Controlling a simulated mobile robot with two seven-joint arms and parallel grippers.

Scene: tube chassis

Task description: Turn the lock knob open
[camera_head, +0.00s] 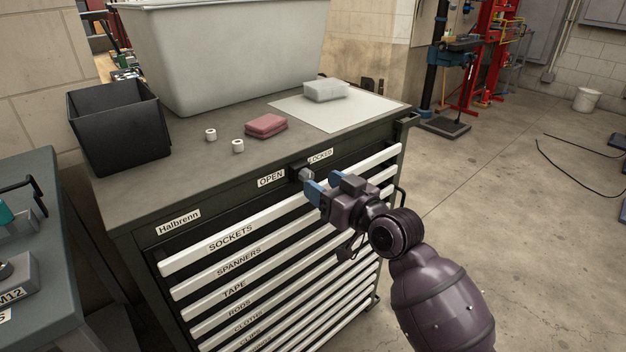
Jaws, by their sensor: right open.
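The lock knob (305,174) is a small grey piece on a dark mount at the top front edge of the tool cabinet (180,190). It sits between an OPEN label (271,179) on its left and a LOCKED label (320,156) on its right. Its exact turn angle is too small to tell. My right gripper (318,187), with blue fingertips, is open just in front of and slightly right of the knob. It partly covers the panel there, and I cannot tell if a finger touches the knob. My left gripper is not in view.
Labelled drawers with white handles (225,241) lie below the knob. On the cabinet top are a black bin (118,125), a large grey tub (235,55), two white rolls, a red block (266,125) and a pale block (325,90) on a white sheet. Open floor lies right.

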